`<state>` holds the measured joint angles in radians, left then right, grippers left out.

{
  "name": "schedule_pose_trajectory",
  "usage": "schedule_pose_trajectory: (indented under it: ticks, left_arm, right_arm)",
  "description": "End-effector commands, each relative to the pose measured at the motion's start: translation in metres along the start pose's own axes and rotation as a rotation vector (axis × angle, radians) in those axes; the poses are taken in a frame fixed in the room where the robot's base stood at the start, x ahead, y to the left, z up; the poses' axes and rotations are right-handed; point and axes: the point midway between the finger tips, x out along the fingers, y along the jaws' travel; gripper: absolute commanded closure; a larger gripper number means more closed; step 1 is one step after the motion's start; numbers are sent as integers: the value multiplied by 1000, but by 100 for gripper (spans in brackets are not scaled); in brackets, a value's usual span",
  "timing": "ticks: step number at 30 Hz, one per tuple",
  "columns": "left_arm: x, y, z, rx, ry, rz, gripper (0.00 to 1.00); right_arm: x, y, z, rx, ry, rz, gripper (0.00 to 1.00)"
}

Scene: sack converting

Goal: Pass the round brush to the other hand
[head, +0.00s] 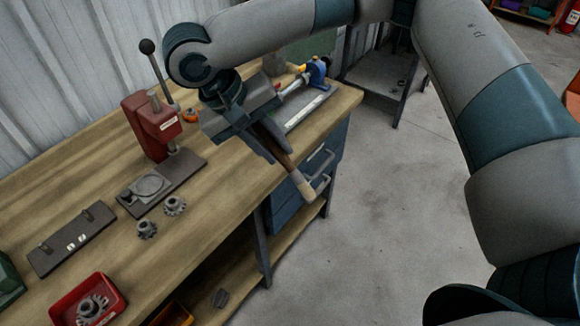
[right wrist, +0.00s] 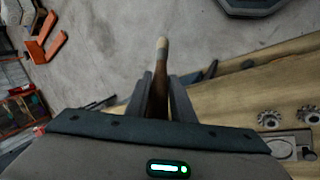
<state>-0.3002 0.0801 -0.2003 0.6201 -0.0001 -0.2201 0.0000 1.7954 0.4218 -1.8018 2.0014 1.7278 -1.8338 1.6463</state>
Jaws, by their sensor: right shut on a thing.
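The round brush (head: 302,186) is a slim brown stick with a pale end. My right gripper (head: 268,141) is shut on its brown part, above the bench's front edge. The brush slants down to the right, its pale end pointing out past the edge. In the right wrist view the brush (right wrist: 162,56) sticks out from between the two dark fingers of the right gripper (right wrist: 161,95), with a greyish band near its pale tip. The brush's other end is hidden by the gripper. My left gripper is not in view.
The wooden bench (head: 205,230) carries a red lever press (head: 152,125), small gears (head: 174,206), a dark plate (head: 72,240), a red bin (head: 117,298) and a blue-ended device (head: 317,70). Blue drawers (head: 287,214) with a handle sit under the edge. The concrete floor right of the bench is clear.

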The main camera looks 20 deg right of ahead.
Motion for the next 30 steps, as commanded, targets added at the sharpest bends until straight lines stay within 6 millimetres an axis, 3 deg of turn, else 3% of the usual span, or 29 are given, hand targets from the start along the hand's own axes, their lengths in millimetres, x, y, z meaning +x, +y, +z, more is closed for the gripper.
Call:
schedule_pose_trajectory:
  ticks: [18, 30]
  left_arm:
    - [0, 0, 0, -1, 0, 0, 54]
    - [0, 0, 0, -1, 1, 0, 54]
  right_arm:
    - [-145, 1, -55, 133, -63, 0, 100]
    - [-222, 1, -84, 205, -99, 1, 100]
